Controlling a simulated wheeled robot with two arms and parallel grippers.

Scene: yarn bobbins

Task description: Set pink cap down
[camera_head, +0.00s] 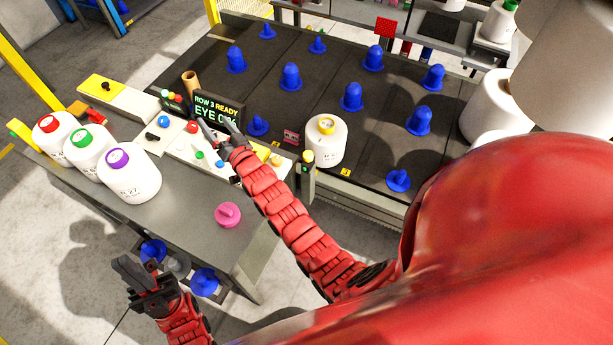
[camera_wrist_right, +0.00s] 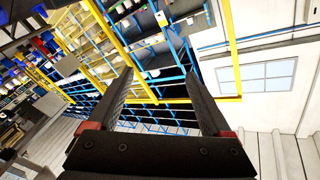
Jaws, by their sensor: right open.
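The pink cap (camera_head: 228,214) lies on the grey table (camera_head: 190,215), near its right edge, with its knob up. No gripper touches it. My left gripper (camera_head: 138,268) is low in front of the table, left of the cap and apart from it; its fingers look spread and empty. My right gripper (camera_head: 217,126) is above the control panel, behind the cap, near the display. In the right wrist view its two fingers (camera_wrist_right: 165,95) are spread with nothing between them.
White bobbins with red (camera_head: 48,123), green (camera_head: 82,138) and purple (camera_head: 118,157) tops stand at the table's left. A display (camera_head: 217,110) stands behind the panel. Table around the cap is clear.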

